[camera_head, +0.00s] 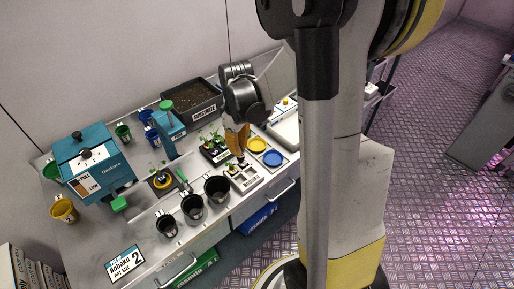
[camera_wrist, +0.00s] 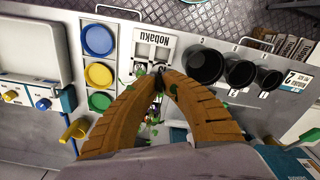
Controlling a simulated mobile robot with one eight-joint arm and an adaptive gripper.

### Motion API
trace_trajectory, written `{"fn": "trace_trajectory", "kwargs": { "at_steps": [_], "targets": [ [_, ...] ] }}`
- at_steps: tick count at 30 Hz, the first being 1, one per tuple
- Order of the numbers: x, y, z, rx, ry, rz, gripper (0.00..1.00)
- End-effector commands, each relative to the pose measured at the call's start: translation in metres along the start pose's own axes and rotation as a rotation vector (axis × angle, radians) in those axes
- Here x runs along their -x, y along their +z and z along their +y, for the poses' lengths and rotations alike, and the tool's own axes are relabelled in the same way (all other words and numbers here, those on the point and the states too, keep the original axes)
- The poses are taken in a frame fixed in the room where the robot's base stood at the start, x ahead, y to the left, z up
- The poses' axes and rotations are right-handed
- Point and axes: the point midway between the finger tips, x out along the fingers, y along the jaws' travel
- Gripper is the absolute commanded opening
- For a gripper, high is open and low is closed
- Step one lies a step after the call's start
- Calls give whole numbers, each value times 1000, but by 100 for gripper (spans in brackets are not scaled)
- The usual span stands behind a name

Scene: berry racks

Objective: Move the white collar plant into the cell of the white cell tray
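My gripper (camera_head: 240,148) has orange ribbed fingers that point down beside and just above the white cell tray (camera_head: 250,182). In the wrist view the fingertips (camera_wrist: 160,76) come close together at the tray's near edge, with a small dark thing between them. I cannot make out whether they grip it. The white cell tray (camera_wrist: 137,45) shows square cells beyond the fingertips. A dark plant tray (camera_head: 213,157) with several small green seedlings stands just left of the gripper in the head view. The white collar plant cannot be told apart; a collar may be hidden by the fingers.
Three black pots (camera_head: 192,207) stand left of the cell tray in the head view. Yellow (camera_head: 257,144) and blue (camera_head: 272,158) discs lie on its right. A soil bin (camera_head: 190,101) and a blue machine (camera_head: 92,170) stand behind and left.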

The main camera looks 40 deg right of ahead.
Motion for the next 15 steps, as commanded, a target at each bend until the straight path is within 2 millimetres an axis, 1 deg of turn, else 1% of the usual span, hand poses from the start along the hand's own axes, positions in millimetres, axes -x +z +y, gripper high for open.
{"fn": "trace_trajectory", "kwargs": {
  "at_steps": [3, 8, 15],
  "targets": [
    [-1, -6, -3, -2, 0, 2, 0],
    [-8, -6, -3, -3, 0, 2, 0],
    [-26, -5, -3, -3, 0, 2, 0]
  ]
}}
